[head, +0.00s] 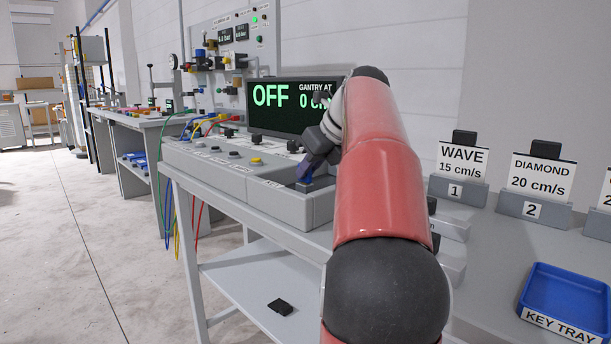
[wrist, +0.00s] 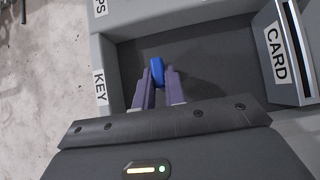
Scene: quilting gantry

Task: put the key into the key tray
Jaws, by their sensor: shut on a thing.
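The key (wrist: 157,70) shows as a small blue piece between my fingertips in the wrist view. My gripper (wrist: 159,80) is shut on it, over the dark floor of a grey recess (wrist: 210,50) in the console. The rest of the key is hidden by the fingers, and I cannot tell whether it touches the recess. In the head view my gripper (head: 305,177) is at this recess, left of my arm. The key tray (head: 567,299) is a shallow blue tray with a white "KEY TRAY" label, on the bench at lower right. It looks empty.
The recess rim bears a "KEY" label (wrist: 100,87), and a "CARD" holder (wrist: 285,50) stands at its right. A display (head: 290,106) reading OFF stands behind the console. Card stands marked WAVE (head: 459,190) and DIAMOND (head: 535,207) stand behind the tray. My arm hides part of the bench.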

